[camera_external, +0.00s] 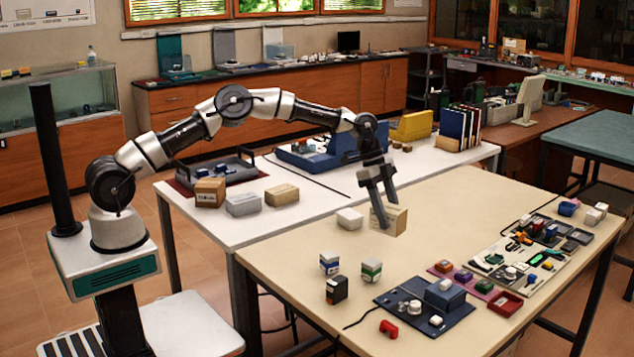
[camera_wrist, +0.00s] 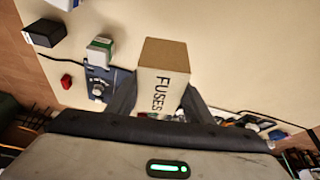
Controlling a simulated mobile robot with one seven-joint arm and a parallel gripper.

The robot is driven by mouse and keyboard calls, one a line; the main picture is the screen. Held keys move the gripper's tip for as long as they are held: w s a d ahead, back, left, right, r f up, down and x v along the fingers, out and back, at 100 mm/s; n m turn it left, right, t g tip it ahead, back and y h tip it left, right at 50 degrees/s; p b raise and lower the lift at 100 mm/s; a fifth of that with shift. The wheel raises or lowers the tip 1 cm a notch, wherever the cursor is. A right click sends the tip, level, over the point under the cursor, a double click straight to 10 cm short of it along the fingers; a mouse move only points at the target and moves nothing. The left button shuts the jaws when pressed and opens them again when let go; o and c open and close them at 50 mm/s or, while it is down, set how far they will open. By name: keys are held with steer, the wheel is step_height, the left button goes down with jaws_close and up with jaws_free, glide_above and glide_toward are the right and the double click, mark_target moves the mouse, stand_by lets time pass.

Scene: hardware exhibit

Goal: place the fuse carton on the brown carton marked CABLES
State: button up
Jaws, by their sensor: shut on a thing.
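The fuse carton (camera_external: 396,222) is a small tan box with a pale face. In the wrist view its face (camera_wrist: 163,92) reads FUSES. My gripper (camera_external: 386,212) points down with its two fingers shut on the carton's sides. The carton is at or just above the cream tabletop; I cannot tell whether it touches. A brown carton (camera_external: 209,193) with dark lettering stands on the white table to the left, well apart from my gripper. It looks like the CABLES carton, but the lettering is too small to read. Its top looks clear.
A grey box (camera_external: 243,204) and a tan box (camera_external: 282,195) stand right of the brown carton. A dark tray device (camera_external: 217,172) lies behind it. A white box (camera_external: 349,219) sits left of my gripper. Small boxes, a blue board (camera_external: 424,307) and tools crowd the cream table's front and right.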

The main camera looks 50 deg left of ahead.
steer(key=shift+r, duration=0.4)
steer(key=w+a+r+n+t, duration=0.1)
steer(key=w+a+r+n, duration=0.1)
steer(key=a, duration=0.8)
steer(key=w+a+r+n, duration=0.1)
steer(key=a+n, duration=0.1)
steer(key=a, duration=0.8)
step_height(320, 180, up, 5)
steer(key=n+t+y+p, duration=0.2)
steer(key=n+t+y, duration=0.15)
steer(key=n, duration=0.75)
glide_above(215, 180)
steer(key=s+d, duration=0.1)
steer(key=shift+n+g+y, duration=0.3)
steer(key=shift+g+y, duration=0.15)
steer(key=shift+s+a+f+b, duration=0.1)
steer(key=shift+s+f, duration=0.15)
steer(key=shift+f, duration=1.4)
steer(key=shift+s+a+f+b, duration=0.1)
steer(key=shift+s+a+f, duration=0.1)
steer(key=shift+f, duration=1.4)
steer(key=shift+s+a+f+b, duration=0.1)
steer(key=shift+s+f, duration=0.15)
steer(key=shift+f, duration=1.4)
steer(key=shift+d, duration=0.1)
